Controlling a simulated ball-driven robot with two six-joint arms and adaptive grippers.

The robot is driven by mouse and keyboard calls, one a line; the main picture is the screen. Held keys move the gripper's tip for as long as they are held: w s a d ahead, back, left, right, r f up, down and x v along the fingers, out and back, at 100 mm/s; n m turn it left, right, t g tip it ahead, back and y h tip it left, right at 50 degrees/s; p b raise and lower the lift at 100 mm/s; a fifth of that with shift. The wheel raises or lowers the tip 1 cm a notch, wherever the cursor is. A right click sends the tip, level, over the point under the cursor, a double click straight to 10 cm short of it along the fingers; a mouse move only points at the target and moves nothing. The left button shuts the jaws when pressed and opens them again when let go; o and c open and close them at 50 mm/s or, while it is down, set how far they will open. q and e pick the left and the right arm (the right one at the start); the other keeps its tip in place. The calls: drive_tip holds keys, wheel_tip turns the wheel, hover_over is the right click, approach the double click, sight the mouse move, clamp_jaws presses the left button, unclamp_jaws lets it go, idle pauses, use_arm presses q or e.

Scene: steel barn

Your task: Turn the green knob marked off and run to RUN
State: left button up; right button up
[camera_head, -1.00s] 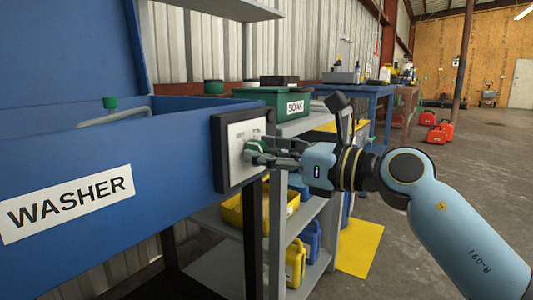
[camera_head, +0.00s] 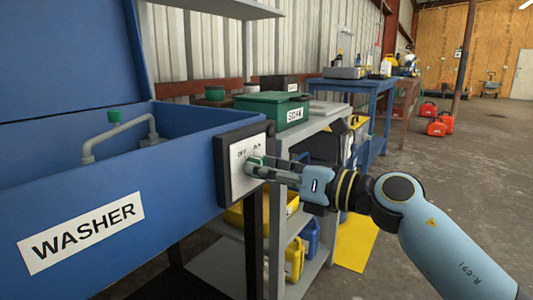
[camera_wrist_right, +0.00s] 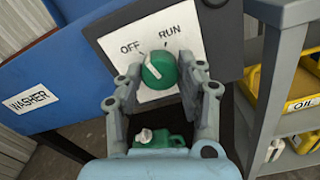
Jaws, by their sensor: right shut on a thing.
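The green knob (camera_wrist_right: 160,72) sits on a white plate marked OFF and RUN. In the wrist view its white pointer leans up and left, toward OFF. The white plate (camera_head: 240,150) is on a dark panel (camera_head: 223,185) at the right end of the blue washer (camera_head: 165,190). My right gripper (camera_head: 262,165) is shut on the knob. In the wrist view its fingers (camera_wrist_right: 160,66) lie on either side of the knob, and both labels show above. In the head view the fingers hide most of the knob. My left gripper is not in view.
A grey shelf (camera_head: 320,122) with a green SOAK box (camera_head: 272,109) and yellow bins stands right behind the panel. A blue table (camera_head: 375,86) is farther back. A green container (camera_wrist_right: 160,137) shows below, between the fingers. The floor at right is open, with red cans (camera_head: 440,125) beyond.

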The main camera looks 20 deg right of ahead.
drive_tip(key=m+p, duration=0.4)
drive_tip(key=p, duration=0.1)
drive_tip(key=shift+r+m+p, duration=0.3)
drive_tip(key=shift+r, duration=0.05)
drive_tip(key=m+p, duration=0.3)
drive_tip(key=shift+f+p, duration=0.15)
drive_tip(key=shift+p, duration=0.2)
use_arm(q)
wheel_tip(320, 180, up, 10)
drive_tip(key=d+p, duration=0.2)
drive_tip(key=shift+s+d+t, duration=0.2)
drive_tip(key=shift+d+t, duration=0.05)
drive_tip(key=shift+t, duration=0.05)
use_arm(e)
drive_tip(key=shift+f+m, duration=0.2)
drive_tip(key=shift+m, duration=1)
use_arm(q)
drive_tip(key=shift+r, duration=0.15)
use_arm(e)
drive_tip(key=o, duration=1.1)
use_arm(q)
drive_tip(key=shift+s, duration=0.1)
use_arm(e)
drive_tip(key=shift+o, duration=0.2)
